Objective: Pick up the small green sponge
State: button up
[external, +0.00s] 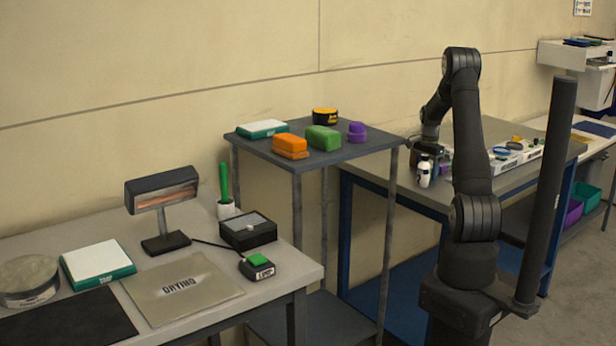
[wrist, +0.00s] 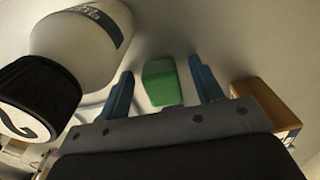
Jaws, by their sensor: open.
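In the wrist view, a small green sponge (wrist: 161,84) shows between the two blue fingers of my gripper (wrist: 162,74). The fingers are apart, and a gap shows on each side of the sponge. I cannot tell how far the fingertips are above the surface. In the external view my gripper is low over the right workbench, mostly hidden by my arm, and I cannot make out the small sponge there. A larger green block (external: 323,139) sits on the tall stand, away from my gripper.
A white bottle with a black cap (wrist: 88,42) stands close left of my fingers; it also shows on the workbench (external: 424,173). A brown block (wrist: 270,100) is close on the right. The tall stand (external: 345,155) holds orange and purple items.

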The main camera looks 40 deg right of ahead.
jog(key=c, duration=1)
jog(key=shift+c, duration=0.2)
jog(key=shift+r, duration=0.2)
